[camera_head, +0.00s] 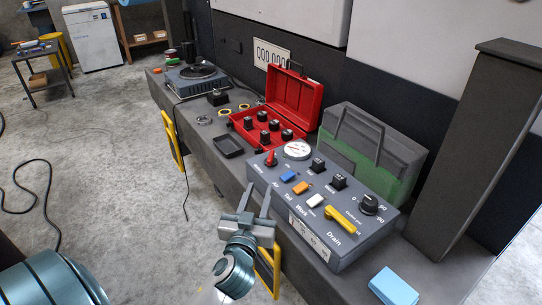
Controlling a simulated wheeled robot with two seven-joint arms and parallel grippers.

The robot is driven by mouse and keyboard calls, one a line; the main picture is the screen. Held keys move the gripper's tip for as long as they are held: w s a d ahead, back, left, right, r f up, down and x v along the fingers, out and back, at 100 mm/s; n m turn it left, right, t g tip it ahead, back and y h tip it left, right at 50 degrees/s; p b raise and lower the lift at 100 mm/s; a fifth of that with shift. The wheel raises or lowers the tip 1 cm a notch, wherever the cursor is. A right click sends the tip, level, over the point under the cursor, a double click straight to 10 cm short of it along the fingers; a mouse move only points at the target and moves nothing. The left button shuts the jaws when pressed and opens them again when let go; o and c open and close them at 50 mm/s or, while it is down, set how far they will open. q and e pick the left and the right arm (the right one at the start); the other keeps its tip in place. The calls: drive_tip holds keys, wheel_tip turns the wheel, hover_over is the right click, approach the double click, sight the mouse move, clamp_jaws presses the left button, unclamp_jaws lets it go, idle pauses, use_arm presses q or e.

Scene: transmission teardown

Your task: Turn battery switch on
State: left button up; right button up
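A grey-blue control box (303,236) sits on the bench at centre right. Its top carries a red switch (270,158) at the left end, blue, orange and white switches along the front, two black switches behind, a yellow handle (341,219) near the word Drain, and a black round knob (370,203). The small labels are too blurred to tell which one is the battery switch. My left gripper (254,201) is in front of the box's left end, fingers apart and empty, below the red switch. My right gripper is not in view.
An open red case (294,104) with several black parts stands behind the box. A green-and-grey container (392,148) is behind it, and a dark post (470,150) rises at right. A blue block (394,287) lies at the front right. A black tray (228,145) lies left of the case.

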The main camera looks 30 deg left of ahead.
sight(271, 154)
use_arm(q)
drive_tip(key=p+x, duration=0.1)
drive_tip(key=x, duration=1.6)
drive_tip(key=shift+w+a, duration=0.15)
drive_tip(key=shift+c, duration=0.7)
clamp_jaws()
